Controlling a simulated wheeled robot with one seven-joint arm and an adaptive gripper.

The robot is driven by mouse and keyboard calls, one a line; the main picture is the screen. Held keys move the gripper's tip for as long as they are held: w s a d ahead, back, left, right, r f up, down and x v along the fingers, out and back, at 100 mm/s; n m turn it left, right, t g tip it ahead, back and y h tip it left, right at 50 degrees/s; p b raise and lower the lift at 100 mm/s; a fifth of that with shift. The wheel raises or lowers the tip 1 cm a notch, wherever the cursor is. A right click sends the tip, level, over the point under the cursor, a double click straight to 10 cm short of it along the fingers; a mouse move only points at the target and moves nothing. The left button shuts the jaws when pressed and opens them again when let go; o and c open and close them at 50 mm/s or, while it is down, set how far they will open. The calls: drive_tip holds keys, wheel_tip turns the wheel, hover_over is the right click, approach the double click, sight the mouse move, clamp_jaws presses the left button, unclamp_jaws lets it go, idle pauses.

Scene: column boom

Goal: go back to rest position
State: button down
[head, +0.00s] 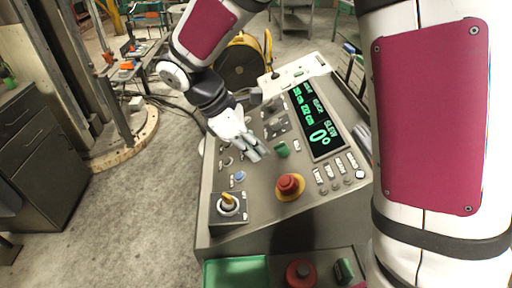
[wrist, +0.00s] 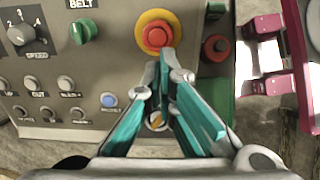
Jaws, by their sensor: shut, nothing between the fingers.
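My gripper (head: 257,152) is over the sloped grey control panel (head: 225,185) in the head view, above its middle left part. In the wrist view my gripper (wrist: 172,72) points at the panel, its teal fingers together at the tips with nothing between them. A red emergency button (wrist: 155,36) on a yellow ring sits just beyond the fingertips there; in the head view this red button (head: 290,185) is to the lower right of the gripper. I cannot tell the exact height of the fingers above the panel. The fingers partly hide a small yellow-marked switch.
The panel carries a lit display (head: 318,122), a green knob (head: 282,149), a blue button (head: 240,176) and a yellow-handled selector (head: 229,203). A green tray (head: 236,272) lies below its front edge. A dark cabinet (head: 45,150) stands left; the floor between is clear.

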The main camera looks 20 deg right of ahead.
drive_tip(key=s+d+r+m+t+y, duration=0.2)
drive_tip(key=s+r+m+t+y, duration=0.1)
drive_tip(key=s+r+m, duration=0.3)
drive_tip(key=s+d+r+m+t+y+b, duration=0.1)
drive_tip(key=s+d+r+m+t+y, duration=0.2)
drive_tip(key=s+r+m, duration=0.3)
drive_tip(key=s+m, duration=0.3)
drive_tip(key=shift+s+d+m+t, duration=0.25)
drive_tip(key=shift+m+t, duration=0.05)
drive_tip(key=shift+m, duration=0.1)
